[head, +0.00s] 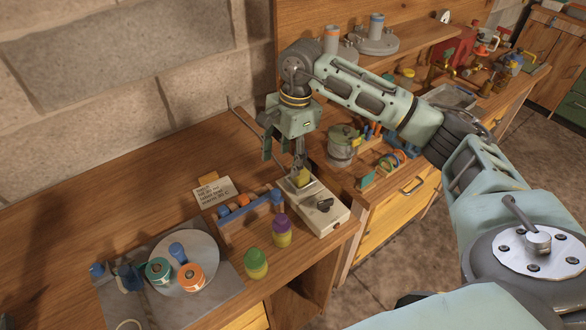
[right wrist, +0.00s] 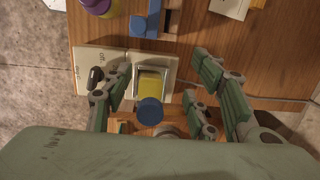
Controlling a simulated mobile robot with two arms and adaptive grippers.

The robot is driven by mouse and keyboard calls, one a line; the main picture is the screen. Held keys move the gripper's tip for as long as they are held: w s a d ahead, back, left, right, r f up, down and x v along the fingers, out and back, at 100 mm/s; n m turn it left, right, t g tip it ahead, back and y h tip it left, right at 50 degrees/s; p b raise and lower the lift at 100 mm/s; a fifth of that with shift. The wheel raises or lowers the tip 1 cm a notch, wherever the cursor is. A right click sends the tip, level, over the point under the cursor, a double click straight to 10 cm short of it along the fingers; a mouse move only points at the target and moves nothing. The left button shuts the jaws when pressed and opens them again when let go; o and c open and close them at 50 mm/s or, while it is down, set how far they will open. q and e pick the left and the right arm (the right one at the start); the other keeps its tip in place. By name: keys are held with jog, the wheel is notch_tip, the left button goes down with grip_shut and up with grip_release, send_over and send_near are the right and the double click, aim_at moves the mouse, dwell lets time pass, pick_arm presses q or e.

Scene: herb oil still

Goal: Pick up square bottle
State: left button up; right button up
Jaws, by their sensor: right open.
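The square bottle (right wrist: 150,84) looks clear, with yellow contents and a round blue cap (right wrist: 150,111). It stands on the pan of a white scale-like device (head: 328,214); in the head view only part of the bottle (head: 301,177) shows beneath my right gripper (head: 284,156). My right gripper is open. In the right wrist view its fingers (right wrist: 162,98) lie on both sides of the bottle, with a wider gap on the right, and none appears to touch it. My left gripper is not in view.
A rack (head: 250,212) with blue and orange pieces stands left of the device. A purple-topped jar (head: 281,231) and a green-and-yellow jar (head: 256,264) stand near the front edge. A lidded metal pot (head: 343,147) is close on the right.

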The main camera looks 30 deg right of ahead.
aim_at(302, 171)
jog(key=shift+h, duration=0.8)
jog(key=d, duration=0.4)
jog(key=shift+r, duration=0.25)
jog(key=shift+s+d+f+p, duration=0.15)
jog(key=shift+f+p, duration=0.2)
jog(key=shift+f, duration=0.25)
jog(key=shift+s+a+f+p, duration=0.1)
jog(key=shift+f+p, duration=0.2)
jog(key=shift+f, duration=0.25)
notch_tip(302, 171, down, 5)
jog(key=shift+s+r+p, duration=0.1)
jog(key=shift+p, duration=1.1)
jog(key=c, duration=1.3)
grip_shut()
